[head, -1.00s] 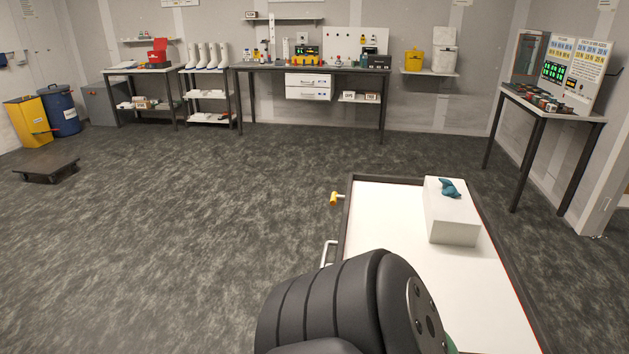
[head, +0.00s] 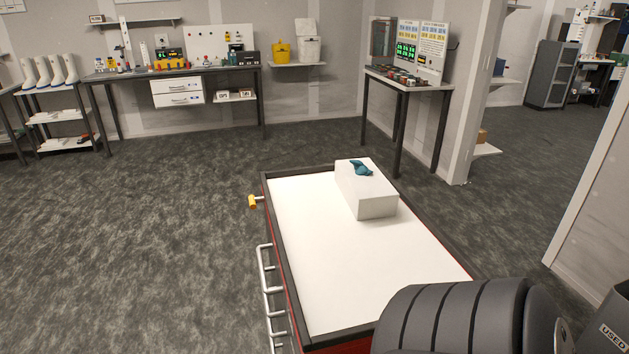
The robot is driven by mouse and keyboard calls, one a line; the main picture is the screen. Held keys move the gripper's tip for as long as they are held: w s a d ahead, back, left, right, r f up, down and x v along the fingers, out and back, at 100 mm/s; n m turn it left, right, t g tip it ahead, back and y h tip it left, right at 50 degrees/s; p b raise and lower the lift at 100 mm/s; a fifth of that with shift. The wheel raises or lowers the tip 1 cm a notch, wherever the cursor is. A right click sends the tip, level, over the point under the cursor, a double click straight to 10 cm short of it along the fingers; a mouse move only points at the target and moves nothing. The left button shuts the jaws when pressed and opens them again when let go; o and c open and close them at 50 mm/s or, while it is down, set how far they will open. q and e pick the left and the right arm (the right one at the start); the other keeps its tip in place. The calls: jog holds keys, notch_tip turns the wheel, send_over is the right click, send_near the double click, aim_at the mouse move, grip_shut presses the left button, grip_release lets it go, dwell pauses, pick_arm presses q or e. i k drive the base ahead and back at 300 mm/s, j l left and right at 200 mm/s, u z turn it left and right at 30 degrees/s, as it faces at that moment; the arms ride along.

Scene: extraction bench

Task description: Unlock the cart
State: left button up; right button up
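The cart (head: 330,255) stands in front of me, with a flat white top in a dark rim and red sides. A small yellow knob (head: 252,201) on a short metal stem sticks out from its far left corner. Metal bar handles (head: 264,285) run down its left side. A white box (head: 368,192) with a teal glove-like tuft (head: 361,168) on it sits on the far part of the top. A black link of my arm covers the near right corner of the cart. Neither gripper shows.
The dark floor left of the cart is clear. A long bench (head: 185,74) stands against the back wall, and a small table (head: 405,82) with a display stands beyond the cart. A grey bin marked "USED" (head: 612,325) is at the lower right.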

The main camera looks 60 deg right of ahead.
aim_at(253, 200)
jog(key=z, duration=1.35)
jog(key=j, duration=0.1)
jog(key=u, duration=0.05)
